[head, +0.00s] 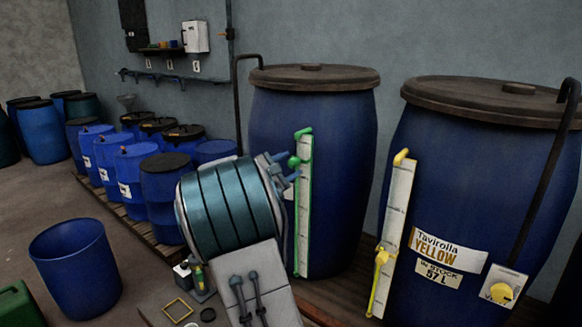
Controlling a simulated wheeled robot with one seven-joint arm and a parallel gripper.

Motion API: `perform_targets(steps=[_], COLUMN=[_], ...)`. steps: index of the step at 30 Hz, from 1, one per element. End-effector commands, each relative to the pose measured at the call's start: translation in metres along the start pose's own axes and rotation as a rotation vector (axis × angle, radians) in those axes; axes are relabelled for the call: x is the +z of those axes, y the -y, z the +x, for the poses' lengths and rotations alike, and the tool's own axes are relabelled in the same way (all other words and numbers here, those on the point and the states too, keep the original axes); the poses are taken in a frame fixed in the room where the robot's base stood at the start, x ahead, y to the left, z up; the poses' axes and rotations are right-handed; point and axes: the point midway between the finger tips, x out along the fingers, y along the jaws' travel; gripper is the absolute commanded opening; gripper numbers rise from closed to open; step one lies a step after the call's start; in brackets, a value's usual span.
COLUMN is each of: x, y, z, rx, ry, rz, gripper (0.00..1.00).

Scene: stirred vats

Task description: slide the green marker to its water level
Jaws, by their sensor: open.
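The green marker (294,161) is a small knob near the top of a tall white gauge board (305,215) with green edges. The board stands upright against the front of the middle blue vat (340,110). A green elbow fitting (304,132) tops this gauge. My gripper (288,168) is open, with its blue-grey fingers beside the green marker. One finger is above and left, the other just below. I cannot tell whether either touches it. My arm hides part of the gauge's left edge. I cannot make out a water level on the board.
A second blue vat (455,180) at right has a yellow-edged gauge (396,210) with a yellow marker (381,258) and a "Tavirolla YELLOW" label (448,250). An open blue tub (75,265) stands at left. Several blue drums (165,190) stand behind my arm.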

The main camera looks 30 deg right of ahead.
Motion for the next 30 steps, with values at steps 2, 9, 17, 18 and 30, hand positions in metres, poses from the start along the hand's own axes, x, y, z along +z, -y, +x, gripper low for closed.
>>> perform_targets(steps=[2,9,17,18,30], x=[-0.003,-0.003,-0.001,-0.001,0.000], y=[0.002,0.002,0.002,0.001,0.001], z=[-0.018,-0.074,-0.113,-0.116,-0.120], rx=[0.002,0.003,0.001,0.001,0.000], ry=[-0.005,-0.005,-0.003,-0.002,-0.001], rz=[0.003,0.001,-0.001,-0.001,-0.002], gripper=[0.46,0.46,0.46,0.46,0.46])
